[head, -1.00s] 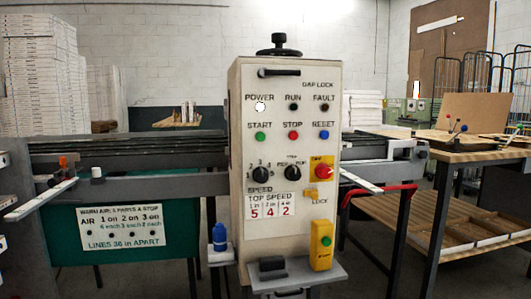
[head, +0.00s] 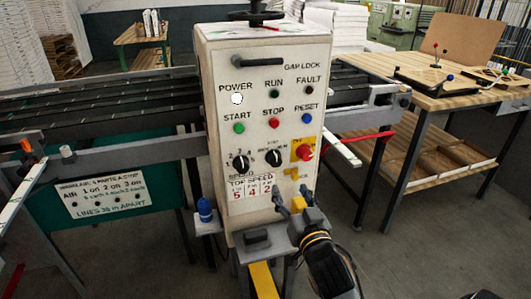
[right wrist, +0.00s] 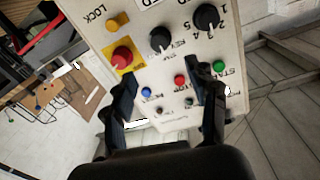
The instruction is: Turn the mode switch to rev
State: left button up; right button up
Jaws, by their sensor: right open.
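The mode switch (head: 273,157) is a black rotary knob on the front of the pale control box (head: 215,90), between the speed knob (head: 238,162) and the red knob on a yellow plate (head: 305,152). It also shows in the right wrist view (right wrist: 160,40). My right gripper (head: 292,200) is open and empty, below and in front of the switch. In the right wrist view its fingers (right wrist: 158,85) stand apart before the panel, with the switch beyond them. My left gripper is not in view.
A small shelf with a blue bottle (head: 204,212) is at the box's lower left. Below the mode switch is a yellow lock piece (head: 292,173). A wooden table (head: 450,88) stands to the right, and conveyor rails (head: 100,110) run left.

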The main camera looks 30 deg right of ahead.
aim_at(276, 163)
jog(key=p+x, duration=0.1)
jog(key=x, duration=1)
jog(key=shift+w+p, duration=0.1)
jog(key=shift+p, duration=0.25)
jog(key=shift+x, duration=0.85)
jog(key=c, duration=1.2)
jog(key=shift+o, duration=0.2)
